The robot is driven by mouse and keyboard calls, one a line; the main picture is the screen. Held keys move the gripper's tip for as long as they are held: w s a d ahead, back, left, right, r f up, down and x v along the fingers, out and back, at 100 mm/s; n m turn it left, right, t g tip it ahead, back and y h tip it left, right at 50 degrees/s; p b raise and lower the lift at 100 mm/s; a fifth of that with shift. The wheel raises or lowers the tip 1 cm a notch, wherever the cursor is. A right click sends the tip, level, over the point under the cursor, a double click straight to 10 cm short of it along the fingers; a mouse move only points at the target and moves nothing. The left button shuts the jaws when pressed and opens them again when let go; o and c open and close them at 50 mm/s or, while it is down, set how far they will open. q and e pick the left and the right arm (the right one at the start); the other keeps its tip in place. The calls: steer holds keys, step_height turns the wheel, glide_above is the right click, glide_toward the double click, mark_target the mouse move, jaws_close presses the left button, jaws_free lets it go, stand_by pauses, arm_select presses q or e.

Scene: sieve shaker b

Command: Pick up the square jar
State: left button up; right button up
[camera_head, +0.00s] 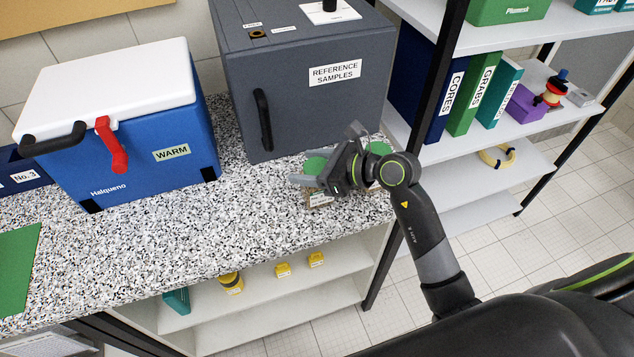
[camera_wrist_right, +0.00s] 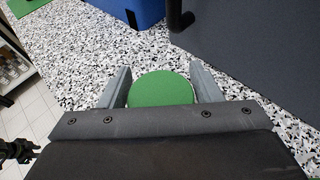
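A jar with a round green lid (camera_head: 315,165) stands on the speckled counter near its right end. A pale label (camera_head: 320,200) shows low on its front. My right gripper (camera_head: 322,157) is at the jar, one finger on each side of the lid. In the right wrist view the green lid (camera_wrist_right: 160,89) lies between the two spread fingers, with narrow gaps beside it. The jar's body is hidden there, so its square shape cannot be seen. A bit of green (camera_head: 375,186) shows behind my wrist. My left gripper is outside the head view; a dark part at the wrist view's left edge may be it.
A grey cabinet (camera_head: 320,110) marked REFERENCE SAMPLES stands close behind the jar. A blue cooler (camera_head: 135,130) with a white lid stands left. A shelf rack (camera_head: 500,170) is on the right. The counter (camera_head: 235,225) is clear left of the jar; a green mat (camera_head: 15,270) lies far left.

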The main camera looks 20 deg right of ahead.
steer(key=shift+f, duration=0.15)
steer(key=c, duration=0.8)
